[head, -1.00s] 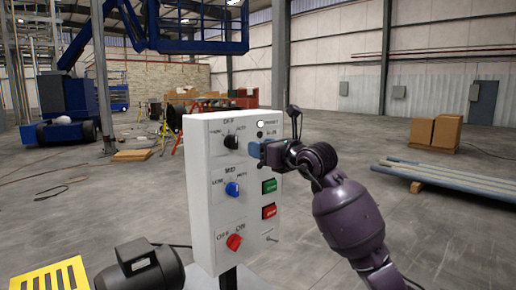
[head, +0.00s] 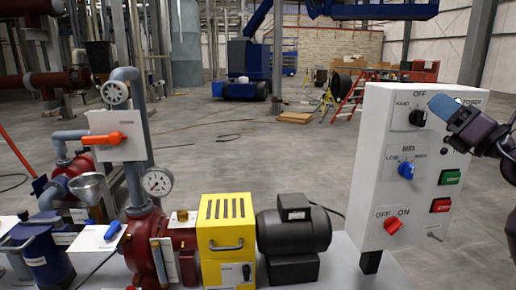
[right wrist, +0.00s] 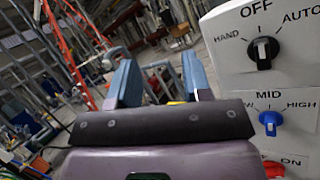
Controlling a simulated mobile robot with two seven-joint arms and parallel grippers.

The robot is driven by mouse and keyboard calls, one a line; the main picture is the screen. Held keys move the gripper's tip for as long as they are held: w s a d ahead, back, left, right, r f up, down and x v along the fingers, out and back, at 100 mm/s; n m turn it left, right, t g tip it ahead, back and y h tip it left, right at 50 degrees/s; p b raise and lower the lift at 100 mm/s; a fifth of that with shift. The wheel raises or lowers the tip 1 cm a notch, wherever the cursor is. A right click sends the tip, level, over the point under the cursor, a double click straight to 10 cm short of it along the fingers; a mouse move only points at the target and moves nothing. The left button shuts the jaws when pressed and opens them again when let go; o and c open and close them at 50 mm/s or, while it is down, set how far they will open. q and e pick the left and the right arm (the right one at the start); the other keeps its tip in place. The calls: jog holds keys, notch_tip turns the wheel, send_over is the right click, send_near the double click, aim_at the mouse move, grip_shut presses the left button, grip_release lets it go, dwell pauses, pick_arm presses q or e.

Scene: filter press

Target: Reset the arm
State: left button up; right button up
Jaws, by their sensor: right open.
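The white control panel (head: 375,200) stands at the right in the head view. It has a black HAND/OFF/AUTO knob (head: 418,118), a blue LOW/MID/HIGH knob (head: 406,170) and a red OFF/ON knob (head: 393,225). Green (head: 450,177) and red (head: 440,205) buttons sit beside them. My right gripper (head: 440,104) is in front of the panel's upper right, near the black knob. In the right wrist view its blue fingers (right wrist: 160,85) are apart with nothing between them, left of the panel. The black knob (right wrist: 264,48) looks upright there, toward OFF. My left gripper is not seen.
A black motor (head: 292,235) and yellow guard (head: 226,235) stand left of the panel. A red pump (head: 147,250), pressure gauge (head: 157,182) and orange-handled box (head: 115,140) are further left. An orange ladder (head: 352,97) stands behind. Open floor lies beyond.

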jog(key=s+a+f+m+h, duration=0.15)
jog(key=f+m+h, duration=0.45)
jog(key=f+m, duration=0.95)
jog(key=s+f+m+h, duration=0.2)
jog(key=f+m+h, duration=0.3)
jog(key=f+m, duration=1.05)
jog(key=s+a+f+m+g, duration=0.2)
jog(key=s+a+f+g, duration=0.1)
jog(key=s+f, duration=0.4)
jog(key=s+a+f+m+g, duration=0.1)
jog(key=s+a+f+g, duration=0.2)
jog(key=s+f, duration=0.5)
jog(key=s+a+f+m+g, duration=0.2)
jog(key=s+f, duration=0.6)
jog(key=f, duration=0.5)
jog(key=shift+a+m+g, duration=0.3)
jog(key=shift+a+g, duration=0.1)
jog(key=shift+g, duration=0.1)
